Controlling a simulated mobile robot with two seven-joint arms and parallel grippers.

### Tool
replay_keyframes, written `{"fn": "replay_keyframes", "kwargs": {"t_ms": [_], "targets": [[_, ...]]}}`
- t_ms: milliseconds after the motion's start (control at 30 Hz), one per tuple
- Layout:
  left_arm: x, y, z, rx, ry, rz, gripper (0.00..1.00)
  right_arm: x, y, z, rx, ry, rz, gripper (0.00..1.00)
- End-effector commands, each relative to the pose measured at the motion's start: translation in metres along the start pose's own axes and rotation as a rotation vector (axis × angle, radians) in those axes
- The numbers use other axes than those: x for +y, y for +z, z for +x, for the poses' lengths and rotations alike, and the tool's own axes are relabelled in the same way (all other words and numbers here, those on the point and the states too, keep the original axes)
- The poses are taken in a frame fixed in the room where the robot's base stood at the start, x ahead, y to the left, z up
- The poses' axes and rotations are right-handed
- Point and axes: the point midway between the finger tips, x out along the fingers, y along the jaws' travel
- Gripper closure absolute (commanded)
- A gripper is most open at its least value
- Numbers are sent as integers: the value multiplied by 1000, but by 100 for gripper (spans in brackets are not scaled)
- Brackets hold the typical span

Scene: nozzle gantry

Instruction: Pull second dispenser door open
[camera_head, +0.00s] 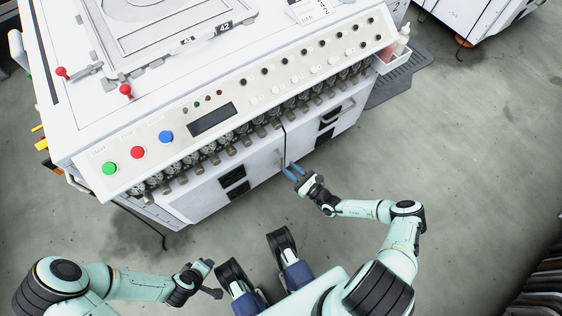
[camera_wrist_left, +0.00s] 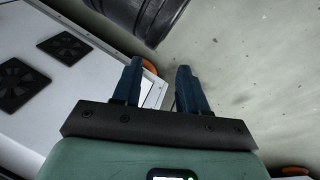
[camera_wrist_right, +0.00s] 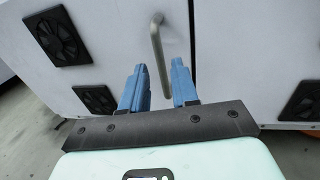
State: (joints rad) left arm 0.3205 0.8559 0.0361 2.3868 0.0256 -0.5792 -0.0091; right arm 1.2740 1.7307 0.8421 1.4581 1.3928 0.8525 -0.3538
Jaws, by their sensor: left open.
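The white cabinet door (camera_head: 208,197) with two black fan vents is on the machine's lower front, flush at its seam. Its grey bar handle (camera_wrist_right: 158,55) stands upright near the seam in the right wrist view. My right gripper (camera_head: 292,172) is at this door's right edge. Its two blue fingers are apart, with the handle's lower end showing between them in the right wrist view (camera_wrist_right: 160,88). I cannot tell whether they touch it. My left gripper (camera_head: 208,265) is open and empty, low on the left, away from the door.
A second white door (camera_head: 345,118) with black vents lies right of the seam. Above the doors runs a row of metal nozzles (camera_head: 230,146) under a button panel. A bottle in a tray (camera_head: 396,58) hangs at the right end. The grey floor (camera_head: 470,150) is clear on the right.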

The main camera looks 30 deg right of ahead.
Motion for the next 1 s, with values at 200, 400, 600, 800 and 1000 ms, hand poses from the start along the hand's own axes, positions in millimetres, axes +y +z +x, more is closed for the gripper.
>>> {"fn": "replay_keyframes", "kwargs": {"t_ms": [200,400,600,800,1000], "targets": [[-6,-13,14,39,-6,-5,57,1,-2,40,0,2,0,71],[-10,-11,18,33,-13,-9,57,0,-1,55,1,2,1,71],[-11,-11,19,32,-14,-10,57,0,0,57,1,1,1,71],[-11,-11,19,31,-14,-10,57,0,0,57,1,2,0,100],[-11,-11,18,31,-14,-10,57,0,0,57,2,2,0,100]]}}
